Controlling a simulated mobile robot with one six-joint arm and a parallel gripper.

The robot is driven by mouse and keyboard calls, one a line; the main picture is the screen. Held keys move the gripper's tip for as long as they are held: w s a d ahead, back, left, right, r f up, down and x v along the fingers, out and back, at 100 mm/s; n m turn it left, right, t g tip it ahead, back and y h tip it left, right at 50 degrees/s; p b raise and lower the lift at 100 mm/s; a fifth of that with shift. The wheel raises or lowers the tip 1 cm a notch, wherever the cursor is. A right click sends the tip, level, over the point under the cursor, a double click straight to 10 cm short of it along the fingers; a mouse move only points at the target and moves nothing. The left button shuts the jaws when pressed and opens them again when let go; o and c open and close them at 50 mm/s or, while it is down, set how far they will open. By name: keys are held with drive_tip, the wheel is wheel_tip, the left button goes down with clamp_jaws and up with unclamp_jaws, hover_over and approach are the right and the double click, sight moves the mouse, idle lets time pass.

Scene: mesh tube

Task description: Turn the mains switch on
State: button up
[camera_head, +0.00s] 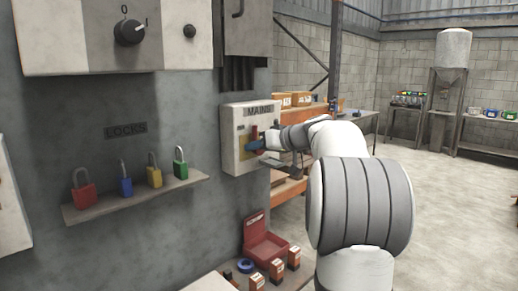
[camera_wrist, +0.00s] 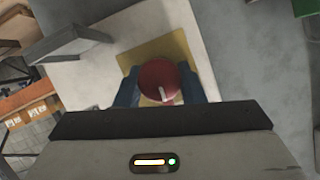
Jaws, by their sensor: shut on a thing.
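The mains switch box (camera_head: 232,158) is a white box labelled MAINS, mounted on the grey wall at the centre of the head view. It carries a red rotary knob (camera_head: 255,132) on a yellow plate (camera_wrist: 183,45). In the wrist view the round red knob (camera_wrist: 159,80) shows a short white mark pointing to the lower right. My gripper (camera_head: 259,144) is at the front of the box. In the wrist view its blue fingers (camera_wrist: 159,87) stand on either side of the knob and are shut on it. The lower part of the knob is hidden by my gripper.
A shelf (camera_head: 140,197) with red, blue, yellow and green padlocks is left of the box. A panel with a black dial (camera_head: 130,33) is above. A red open case (camera_head: 264,244) and small boxes lie below. Orange racking (camera_head: 290,188) stands behind my arm. The floor at right is open.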

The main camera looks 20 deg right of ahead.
drive_tip(key=m+y, duration=0.1)
drive_tip(key=m+b, duration=0.1)
drive_tip(key=shift+d+f+m+y, duration=0.15)
drive_tip(key=shift+m+y, duration=0.25)
drive_tip(key=m+y, duration=0.2)
drive_tip(key=m, duration=0.3)
drive_tip(key=m+y, duration=0.1)
drive_tip(key=m, duration=0.1)
drive_tip(key=shift+f+t+y+b, duration=0.1)
drive_tip(key=shift+t+y+b, duration=0.2)
drive_tip(key=shift+t, duration=0.1)
drive_tip(key=shift+m+t+y, duration=0.6)
drive_tip(key=shift+m, duration=1.2)
drive_tip(key=o, duration=1)
